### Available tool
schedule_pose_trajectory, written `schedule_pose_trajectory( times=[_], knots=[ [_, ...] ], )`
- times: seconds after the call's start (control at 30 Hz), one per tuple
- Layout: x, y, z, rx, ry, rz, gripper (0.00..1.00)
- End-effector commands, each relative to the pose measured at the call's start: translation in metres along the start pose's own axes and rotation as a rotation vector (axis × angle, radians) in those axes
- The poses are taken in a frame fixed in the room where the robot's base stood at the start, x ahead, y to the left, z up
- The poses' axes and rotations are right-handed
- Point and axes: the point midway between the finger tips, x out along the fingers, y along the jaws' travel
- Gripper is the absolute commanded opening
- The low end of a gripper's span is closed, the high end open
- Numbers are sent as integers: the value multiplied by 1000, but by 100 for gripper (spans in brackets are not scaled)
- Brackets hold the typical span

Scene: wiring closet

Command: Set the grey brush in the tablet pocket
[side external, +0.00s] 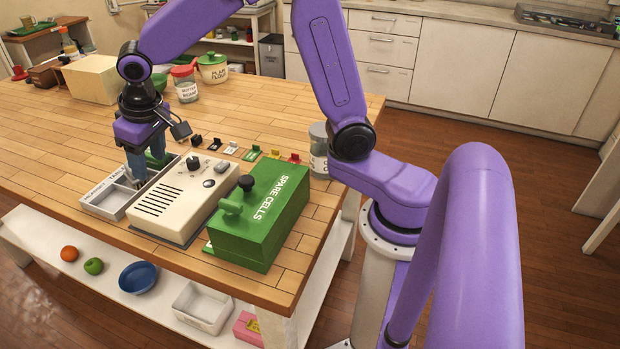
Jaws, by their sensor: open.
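A grey tray (93,212) with several pockets sits on the wooden table at the left, beside a cream device. It has small lettering on its rim, too small to read fully, so I cannot tell which pocket is the tablet pocket. My gripper (139,178) points down over the tray's right part, its blue fingers open and low at the pockets. I cannot make out the grey brush; the fingers and the cream device hide part of the tray. Whether anything lies between the fingers cannot be seen.
The cream device (175,197) with a knob and slots stands right of the tray. A green object (158,159) is just behind my gripper. Jars (185,85) and a cream box (92,79) stand farther back. The table's left front is clear.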

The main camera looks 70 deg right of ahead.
Motion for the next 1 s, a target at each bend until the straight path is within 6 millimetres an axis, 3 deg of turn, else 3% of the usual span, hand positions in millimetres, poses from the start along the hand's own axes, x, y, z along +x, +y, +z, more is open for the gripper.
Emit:
schedule_pose_trajectory(
  times=[0.03,0.27,0.6,0.8,1.0],
  knots=[
    [-8,-4,20,-63,-11,-15,52],
    [-33,-13,108,-351,-69,-75,52],
    [-58,10,241,-769,-147,-159,52],
    [-63,26,290,-933,-177,-192,52],
    [-64,32,304,-984,-187,-201,52]
  ],
)
